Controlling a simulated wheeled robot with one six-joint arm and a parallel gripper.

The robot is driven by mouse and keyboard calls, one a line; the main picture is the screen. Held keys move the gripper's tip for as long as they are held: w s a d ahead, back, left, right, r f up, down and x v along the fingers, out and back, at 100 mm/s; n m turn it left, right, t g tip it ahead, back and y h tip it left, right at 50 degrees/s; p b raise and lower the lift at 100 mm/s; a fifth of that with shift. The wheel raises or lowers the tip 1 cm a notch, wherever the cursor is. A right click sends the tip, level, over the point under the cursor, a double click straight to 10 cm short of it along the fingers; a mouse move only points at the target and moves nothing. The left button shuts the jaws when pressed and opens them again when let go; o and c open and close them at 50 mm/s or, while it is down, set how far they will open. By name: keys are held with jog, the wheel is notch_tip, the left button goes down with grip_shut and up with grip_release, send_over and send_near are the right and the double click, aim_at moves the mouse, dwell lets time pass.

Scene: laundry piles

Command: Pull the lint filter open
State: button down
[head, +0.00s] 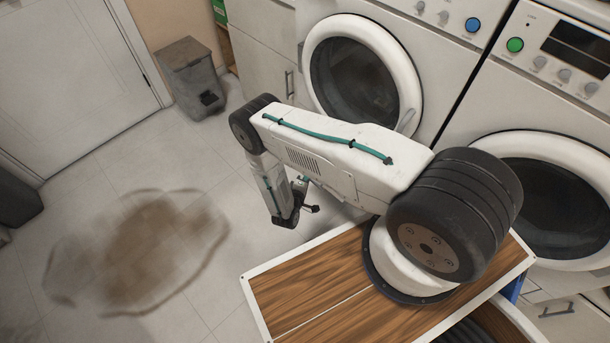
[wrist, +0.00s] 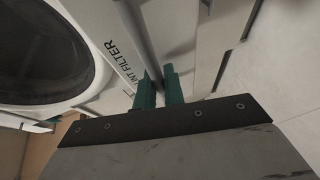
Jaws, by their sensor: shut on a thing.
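The lint filter (wrist: 118,66) shows in the wrist view as a pale panel with dark "LINT FILTER" lettering, beside a round dark machine door. A grey bar-like handle (wrist: 138,36) runs down along the panel to my gripper (wrist: 158,88). The two green fingers are shut on this handle, one on each side of it. The fingers hide the handle's near end. I cannot tell how far the filter stands out from the machine. In the head view my arm covers the filter and the fingertips.
Two white front-loading machines with round doors (head: 365,78) (head: 555,195) stand at the right. A wood-topped surface (head: 300,290) is at the bottom, under my arm. A grey bin (head: 190,75) stands by the back wall. The floor at left is open, with a brown stain (head: 155,240).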

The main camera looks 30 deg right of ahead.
jog(key=shift+w, duration=0.1)
jog(key=c, duration=1.8)
grip_release()
jog(key=shift+a, duration=0.1)
jog(key=shift+o, duration=0.2)
jog(key=v, duration=0.7)
jog(key=shift+s+a, duration=0.25)
jog(key=shift+a, duration=0.05)
